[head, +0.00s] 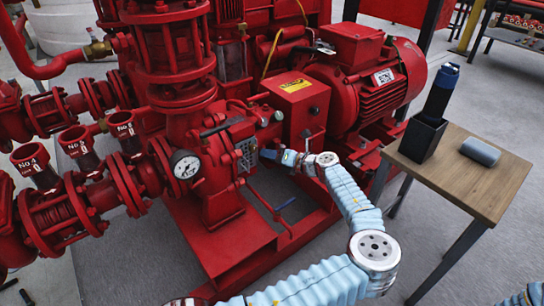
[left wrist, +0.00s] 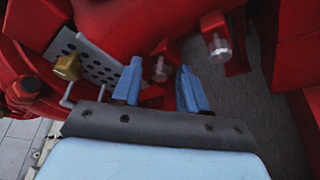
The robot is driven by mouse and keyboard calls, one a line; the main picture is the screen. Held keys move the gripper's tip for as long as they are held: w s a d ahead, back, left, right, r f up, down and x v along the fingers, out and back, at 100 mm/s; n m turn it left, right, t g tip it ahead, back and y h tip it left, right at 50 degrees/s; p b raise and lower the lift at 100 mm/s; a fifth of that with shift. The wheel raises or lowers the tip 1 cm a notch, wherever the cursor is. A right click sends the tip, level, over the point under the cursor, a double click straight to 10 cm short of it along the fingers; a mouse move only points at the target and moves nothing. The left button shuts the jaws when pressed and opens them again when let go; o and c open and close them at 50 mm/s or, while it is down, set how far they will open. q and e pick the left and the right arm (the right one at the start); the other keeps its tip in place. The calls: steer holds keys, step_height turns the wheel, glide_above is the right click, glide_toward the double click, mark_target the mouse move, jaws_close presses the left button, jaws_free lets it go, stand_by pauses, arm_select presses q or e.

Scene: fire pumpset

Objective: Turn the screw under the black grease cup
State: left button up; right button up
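My left gripper (head: 270,155) reaches into the red pump between the pump casing and the motor side. In the left wrist view its two blue fingers (left wrist: 160,80) are apart, with open space between them. A short metal screw-like stub (left wrist: 160,69) shows between and just beyond the fingertips; whether they touch it I cannot tell. A second, brighter metal stub (left wrist: 219,46) hangs from a red part to the right of the fingers. I cannot make out the black grease cup clearly in either view. My right gripper is out of view.
A perforated grey plate (left wrist: 93,62) and a brass fitting (left wrist: 68,67) lie left of the fingers. The red motor (head: 365,75) stands behind. A wooden table (head: 470,175) at right holds a black holder (head: 421,139) and a grey cylinder (head: 480,152). Red pipes crowd the left.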

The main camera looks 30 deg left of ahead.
arm_select(q)
jaws_close()
